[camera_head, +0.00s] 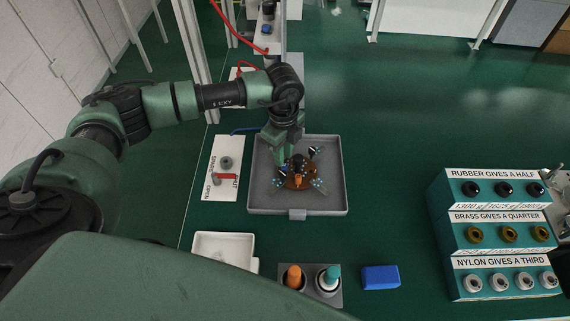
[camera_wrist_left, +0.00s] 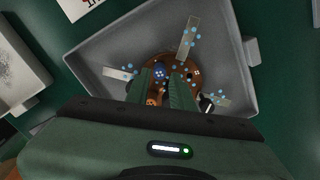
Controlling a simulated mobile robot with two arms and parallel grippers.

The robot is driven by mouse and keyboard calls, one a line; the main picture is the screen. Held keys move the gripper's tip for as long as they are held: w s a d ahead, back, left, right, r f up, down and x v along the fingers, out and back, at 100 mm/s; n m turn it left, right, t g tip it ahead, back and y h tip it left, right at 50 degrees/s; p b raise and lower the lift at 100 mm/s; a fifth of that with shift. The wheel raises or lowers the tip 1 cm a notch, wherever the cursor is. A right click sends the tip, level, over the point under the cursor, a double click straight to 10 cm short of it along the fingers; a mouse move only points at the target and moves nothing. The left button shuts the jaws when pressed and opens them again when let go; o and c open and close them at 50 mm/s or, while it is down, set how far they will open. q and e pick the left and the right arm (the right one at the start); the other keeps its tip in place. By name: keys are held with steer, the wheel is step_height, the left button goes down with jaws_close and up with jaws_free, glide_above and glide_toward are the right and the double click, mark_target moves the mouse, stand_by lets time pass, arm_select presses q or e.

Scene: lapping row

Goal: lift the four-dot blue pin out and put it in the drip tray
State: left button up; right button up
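A brown round plate (camera_head: 299,183) sits in a grey square tray (camera_head: 334,197) with light strips around it. In the left wrist view the plate (camera_wrist_left: 188,66) carries a dark blue pin (camera_wrist_left: 160,70) with pale dots, too small to count. An orange piece (camera_wrist_left: 155,96) is nearer, and a black-and-white one (camera_wrist_left: 206,103) stands at right. My left gripper (camera_head: 287,160) points down over the plate. In the left wrist view its fingers (camera_wrist_left: 164,88) are apart, with the blue pin seen between and just beyond them. I cannot tell whether they touch it. My right gripper is not identifiable.
A white shallow tray (camera_head: 225,239) lies in front left of the grey tray; I cannot tell which is the drip tray. A holder with orange (camera_head: 294,277) and teal (camera_head: 333,275) handles and a blue block (camera_head: 380,277) stand in front. A labelled ring rack (camera_head: 493,214) is at right.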

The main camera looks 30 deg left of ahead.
arm_select(q)
steer(key=shift+d+f+p, duration=0.1)
steer(key=shift+f+p, duration=0.2)
steer(key=shift+f, duration=1.6)
jaws_close()
steer(key=shift+r, duration=0.15)
step_height(320, 180, up, 20)
steer(key=b, duration=0.3)
